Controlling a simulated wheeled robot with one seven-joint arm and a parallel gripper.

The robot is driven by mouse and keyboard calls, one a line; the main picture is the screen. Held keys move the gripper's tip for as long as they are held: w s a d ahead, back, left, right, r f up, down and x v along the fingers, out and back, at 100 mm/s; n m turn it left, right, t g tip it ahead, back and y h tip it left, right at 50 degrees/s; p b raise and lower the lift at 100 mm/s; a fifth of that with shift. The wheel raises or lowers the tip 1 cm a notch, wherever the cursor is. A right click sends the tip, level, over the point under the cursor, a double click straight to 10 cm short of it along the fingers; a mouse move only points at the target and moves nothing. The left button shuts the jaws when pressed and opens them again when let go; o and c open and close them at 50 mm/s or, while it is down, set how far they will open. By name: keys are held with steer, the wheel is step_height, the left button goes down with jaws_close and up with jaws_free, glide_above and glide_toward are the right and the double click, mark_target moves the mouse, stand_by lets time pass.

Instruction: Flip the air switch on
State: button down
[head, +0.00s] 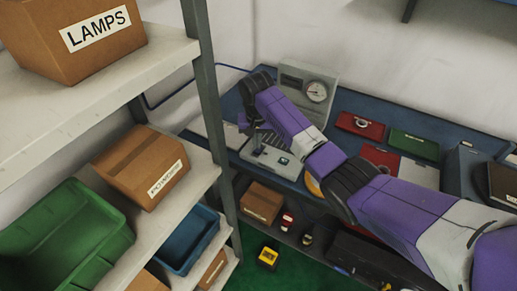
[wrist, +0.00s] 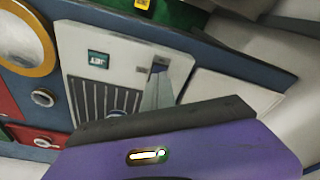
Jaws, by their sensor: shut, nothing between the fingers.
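A pale grey control unit (head: 268,158) lies on the blue bench top, and its panel (wrist: 125,62) fills the middle of the wrist view. It carries a small teal label (wrist: 99,59), a vented grille and a dark slot (wrist: 158,69) that looks like the air switch's place. My gripper (head: 258,148) is shut and empty, pointing down over the unit. In the wrist view its narrow grey fingertips (wrist: 156,84) reach the slot and hide most of the switch. I cannot tell whether they touch it or which way it is set.
A gauge box (head: 316,91) stands behind the unit. Red (head: 361,125) and green (head: 413,145) cases lie to the right. A shelf rack with a LAMPS box (head: 75,38) and bins stands close on the left. A round orange-rimmed part (wrist: 25,38) lies beside the unit.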

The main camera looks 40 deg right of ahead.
mark_target(257, 151)
steer(key=shift+f+b, duration=0.4)
steer(key=shift+f, duration=0.4)
stand_by(0.8)
step_height(257, 151, up, 7)
steer(key=p, duration=0.7)
stand_by(0.7)
